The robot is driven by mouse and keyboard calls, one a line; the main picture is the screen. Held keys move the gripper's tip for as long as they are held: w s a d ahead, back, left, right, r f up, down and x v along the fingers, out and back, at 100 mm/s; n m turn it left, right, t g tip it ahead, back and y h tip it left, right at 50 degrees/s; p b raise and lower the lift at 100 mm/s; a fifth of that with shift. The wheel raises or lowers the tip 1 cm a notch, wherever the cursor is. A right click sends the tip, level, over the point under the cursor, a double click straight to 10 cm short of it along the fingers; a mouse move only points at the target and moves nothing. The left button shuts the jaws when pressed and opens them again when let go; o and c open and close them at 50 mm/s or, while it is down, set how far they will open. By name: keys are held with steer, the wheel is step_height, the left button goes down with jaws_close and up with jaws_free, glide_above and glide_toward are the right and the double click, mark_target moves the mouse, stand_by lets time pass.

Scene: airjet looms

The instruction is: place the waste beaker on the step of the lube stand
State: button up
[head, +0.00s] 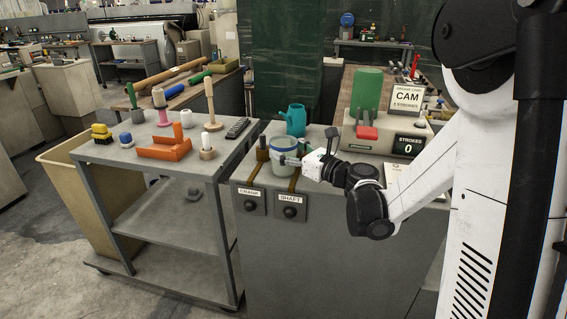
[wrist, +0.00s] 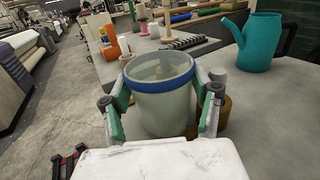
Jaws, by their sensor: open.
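The waste beaker (head: 284,152) is a translucent grey cup with a blue band near its rim. It stands upright at the front left of the grey stand labelled CRANK and SHAFT (head: 330,225). In the wrist view the beaker (wrist: 160,108) sits between the two fingers of my gripper (wrist: 160,98), one on each side. My gripper (head: 292,161) is open around it, reaching in from the right; finger contact cannot be told. Brown pieces (head: 294,182) lie beside and below the beaker. Its base is partly hidden, so I cannot tell exactly what surface bears it.
A teal watering can (head: 293,120) stands just behind the beaker. A CAM machine with a green block (head: 367,88) and stroke counter is at the right.

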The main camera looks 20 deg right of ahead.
steer(key=c, duration=1)
steer(key=shift+r, duration=0.1)
